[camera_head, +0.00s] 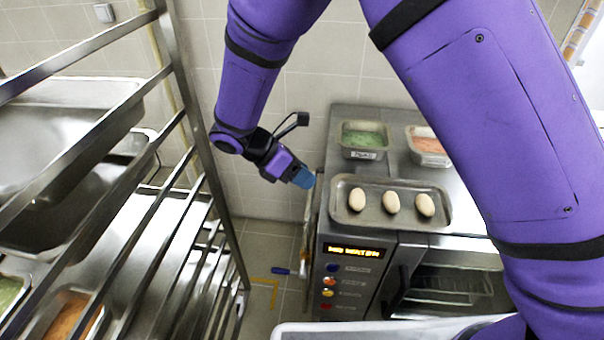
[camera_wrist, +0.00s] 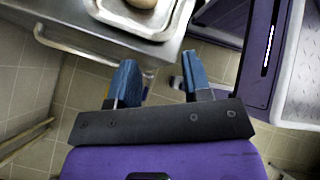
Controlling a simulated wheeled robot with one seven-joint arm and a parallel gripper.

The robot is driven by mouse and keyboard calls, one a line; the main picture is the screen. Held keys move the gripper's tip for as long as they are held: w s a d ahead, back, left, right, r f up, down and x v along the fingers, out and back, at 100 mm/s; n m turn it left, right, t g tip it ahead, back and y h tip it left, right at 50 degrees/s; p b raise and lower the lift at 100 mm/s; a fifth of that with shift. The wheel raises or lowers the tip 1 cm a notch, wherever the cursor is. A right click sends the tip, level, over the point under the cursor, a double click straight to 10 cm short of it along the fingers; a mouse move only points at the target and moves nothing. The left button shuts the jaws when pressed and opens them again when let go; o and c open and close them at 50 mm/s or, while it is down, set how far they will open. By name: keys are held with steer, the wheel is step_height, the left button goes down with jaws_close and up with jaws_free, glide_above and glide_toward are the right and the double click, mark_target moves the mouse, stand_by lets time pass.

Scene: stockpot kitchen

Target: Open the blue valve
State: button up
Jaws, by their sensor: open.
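The blue valve's handle (camera_head: 283,271) shows low beside the oven's left side, next to a pale pipe fitting, in the head view. It points left, away from the fitting. In the wrist view a small pale-blue part (camera_wrist: 176,83), probably the valve, shows beside the right finger; it is too small to be sure. My gripper (camera_head: 305,179) is above the valve, near the oven's upper left edge, apart from the valve. In the wrist view my gripper (camera_wrist: 158,62) has its two blue fingers spread, with nothing held between them.
The oven (camera_head: 350,268) has a control panel and carries a tray (camera_head: 440,222) with three pale rolls and two small food pans (camera_head: 364,152). A metal rack (camera_head: 190,130) stands at left. A narrow floor gap lies between rack and oven. A rail (camera_wrist: 75,48) edges the counter.

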stand_by(0.3)
steer(key=s+d+r+m+y, duration=0.3)
steer(key=d+r+m+y, duration=0.3)
steer(key=d+r+m, duration=0.9)
steer(key=s+d+r+m+t+y, duration=0.3)
steer(key=s+d+r+m+t, duration=0.2)
steer(key=s+d+r, duration=0.8)
steer(key=shift+s+d+m+y, duration=0.3)
steer(key=shift+s+d+m, duration=0.9)
steer(key=shift+s+m, duration=0.5)
